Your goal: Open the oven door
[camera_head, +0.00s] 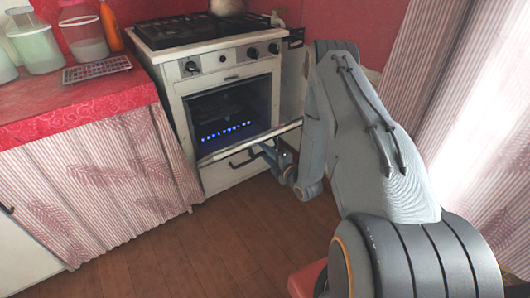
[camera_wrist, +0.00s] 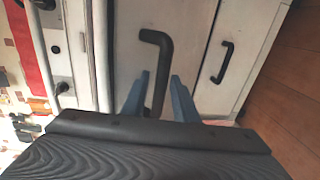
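The oven door (camera_head: 268,138) is partly open. It is tilted down and outward, with its pale top edge standing away from the oven front. Its black handle (camera_head: 240,161) is on the outer face. In the wrist view the bent black handle (camera_wrist: 158,42) runs down between the two blue-grey fingers of my gripper (camera_wrist: 159,85), almost filling the space between them. In the head view my gripper (camera_head: 277,158) is at the right end of the handle, partly hidden by my wrist.
The white oven (camera_head: 228,57) shows blue lights inside its cavity (camera_head: 225,128). A lower drawer has its own black handle (camera_wrist: 222,62). A red counter (camera_head: 60,108) with curtained front stands left. The wooden floor (camera_head: 215,240) before the oven is clear.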

